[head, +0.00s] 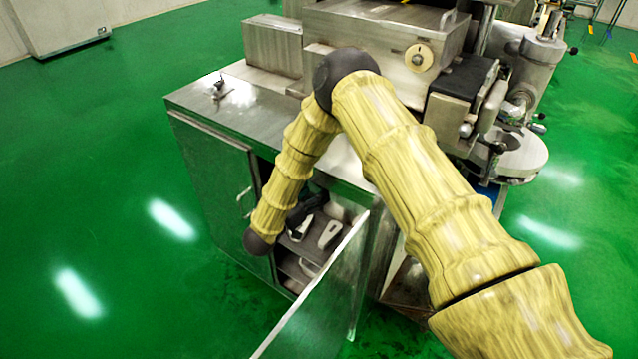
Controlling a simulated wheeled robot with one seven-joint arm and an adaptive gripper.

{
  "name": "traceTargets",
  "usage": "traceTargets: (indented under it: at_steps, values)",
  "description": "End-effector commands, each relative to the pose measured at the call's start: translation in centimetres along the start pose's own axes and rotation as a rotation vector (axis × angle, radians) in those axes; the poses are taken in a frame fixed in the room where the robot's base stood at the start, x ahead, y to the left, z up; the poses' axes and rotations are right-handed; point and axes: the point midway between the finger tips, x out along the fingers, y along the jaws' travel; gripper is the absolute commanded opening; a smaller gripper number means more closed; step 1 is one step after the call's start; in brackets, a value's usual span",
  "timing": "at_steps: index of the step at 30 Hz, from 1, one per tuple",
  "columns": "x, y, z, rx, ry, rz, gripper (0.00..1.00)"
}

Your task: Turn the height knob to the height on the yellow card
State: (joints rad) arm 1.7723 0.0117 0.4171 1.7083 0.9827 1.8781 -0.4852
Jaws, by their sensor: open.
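A round pale dial knob (419,57) with a dark centre sits on the front of the machine's upper metal housing. Its markings are too small to read. I cannot make out a yellow card with a height on it. My gripper (307,208) is dark and partly hidden. It is open, low at the mouth of the open cabinet, well below and to the left of the knob. It does not touch the knob. My yellow arm passes in front of the machine, close to the left and below the knob.
The metal cabinet (210,170) has an open door (318,292) jutting toward me. Pale objects (330,234) lie inside it. A small metal part (219,90) stands on the cabinet top. The green floor (90,190) at left is clear.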

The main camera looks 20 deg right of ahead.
Motion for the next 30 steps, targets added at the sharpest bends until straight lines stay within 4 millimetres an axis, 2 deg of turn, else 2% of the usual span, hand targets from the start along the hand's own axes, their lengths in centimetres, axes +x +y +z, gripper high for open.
traceTargets:
  at_steps: [3,9,19,20,27,30]
  values:
    - [1.6,0.1,-0.3,0.002,0.0,0.002,0.63]
    - [3.0,0.0,-0.1,0.001,0.0,0.0,0.63]
    - [3.3,0.0,0.0,0.001,0.0,-0.001,0.63]
    - [3.3,0.0,0.0,0.001,0.0,-0.001,0.61]
    - [3.3,0.0,0.0,0.001,0.0,-0.001,0.17]
    - [3.3,0.0,0.0,0.001,0.0,-0.001,0.17]
